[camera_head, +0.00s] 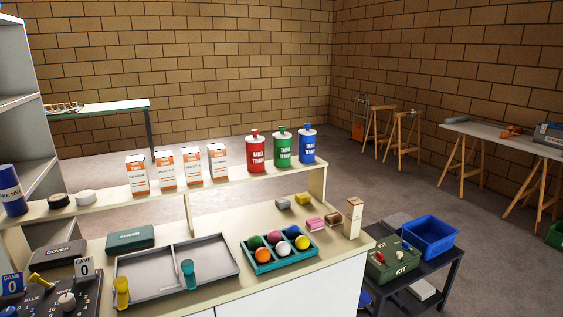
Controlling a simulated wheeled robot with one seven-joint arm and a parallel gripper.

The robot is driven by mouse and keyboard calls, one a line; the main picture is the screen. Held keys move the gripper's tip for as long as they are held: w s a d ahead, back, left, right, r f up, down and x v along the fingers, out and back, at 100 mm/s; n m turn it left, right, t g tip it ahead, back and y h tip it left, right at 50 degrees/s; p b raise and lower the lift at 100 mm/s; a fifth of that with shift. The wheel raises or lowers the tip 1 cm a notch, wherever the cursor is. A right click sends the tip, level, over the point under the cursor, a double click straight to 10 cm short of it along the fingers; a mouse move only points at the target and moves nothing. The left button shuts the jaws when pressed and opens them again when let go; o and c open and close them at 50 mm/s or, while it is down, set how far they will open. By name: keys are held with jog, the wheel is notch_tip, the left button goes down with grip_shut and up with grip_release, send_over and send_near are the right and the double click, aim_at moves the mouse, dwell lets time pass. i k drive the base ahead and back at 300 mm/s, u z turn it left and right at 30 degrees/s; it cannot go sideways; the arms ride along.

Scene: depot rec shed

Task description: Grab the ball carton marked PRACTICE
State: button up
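Several white cartons with orange bands stand in a row on the raised shelf of the counter. The leftmost carton (138,175) seems to read LEAGUE. The second carton (166,170) has lettering too small to read. The third carton (193,168) seems to read MATCH. The rightmost carton (218,162) has lettering I cannot make out. Another pale carton (353,218) stands upright on the counter's right end, its lettering unreadable. I cannot tell which carton is marked PRACTICE. My gripper is not in view.
Red (257,155), green (283,148) and blue (307,146) canisters stand right of the row. Below are a grey divided tray (207,240), a teal ball tray (262,269) and small blocks. A black cart (450,268) holds a blue bin (431,238) and green kit box (393,258).

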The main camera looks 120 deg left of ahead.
aim_at(164, 160)
jog(key=u, duration=3.95)
jog(key=i, duration=1.35)
jog(key=u, duration=0.85)
